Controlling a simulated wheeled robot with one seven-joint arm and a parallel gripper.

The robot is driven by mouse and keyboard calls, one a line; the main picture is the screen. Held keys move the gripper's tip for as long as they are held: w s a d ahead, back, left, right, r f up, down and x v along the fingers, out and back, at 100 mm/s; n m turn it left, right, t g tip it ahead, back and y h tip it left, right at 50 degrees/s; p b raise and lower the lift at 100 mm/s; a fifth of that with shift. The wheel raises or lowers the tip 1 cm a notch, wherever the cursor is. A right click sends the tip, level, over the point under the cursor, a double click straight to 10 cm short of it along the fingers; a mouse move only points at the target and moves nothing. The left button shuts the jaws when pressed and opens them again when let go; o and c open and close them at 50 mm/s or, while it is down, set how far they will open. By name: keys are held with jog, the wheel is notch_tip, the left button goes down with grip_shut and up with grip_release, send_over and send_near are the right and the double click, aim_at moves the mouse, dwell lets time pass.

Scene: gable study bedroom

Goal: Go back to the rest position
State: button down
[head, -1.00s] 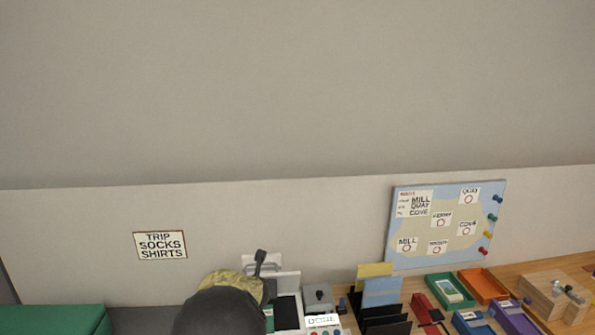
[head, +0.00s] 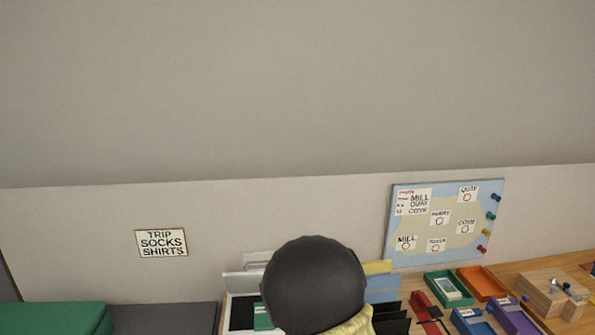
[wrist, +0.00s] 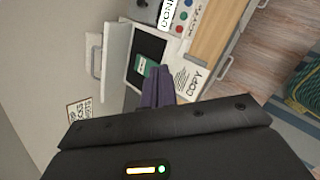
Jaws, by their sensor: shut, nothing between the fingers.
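My gripper (wrist: 156,74) shows in the wrist view as two dark purple-grey fingers lying together, with nothing between them. Its tips are in front of a white copy unit (wrist: 186,83) marked "COPY", with a black panel and a green card (wrist: 147,66). I cannot tell how far the tips are from it. In the head view a dark rounded link of my arm covers the middle of the desk, and the gripper itself is hidden. The copy unit's left part (head: 242,314) shows beside that link.
A map board (head: 445,222) leans at the back wall. Several small trays, including an orange one (head: 482,283), and a wooden block fixture (head: 552,293) stand on the desk at right. A green box-like item (head: 55,317) is at left. The wrist view shows wooden floor (wrist: 285,30).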

jog(key=s+d+m+g, duration=0.1)
jog(key=s+d+m, duration=0.3)
jog(key=s+m, duration=0.4)
jog(key=s+d+r+m+g, duration=0.1)
jog(key=s+d+m, duration=0.3)
jog(key=s+m, duration=0.4)
jog(key=s+d+r+m+g, duration=0.1)
jog(key=s+d+m+g, duration=0.2)
jog(key=s+d+m, duration=0.2)
jog(key=s+m, duration=0.3)
jog(key=s, duration=0.2)
jog(key=shift+m+y, duration=0.3)
jog(key=shift+m, duration=0.1)
jog(key=shift+s, duration=0.1)
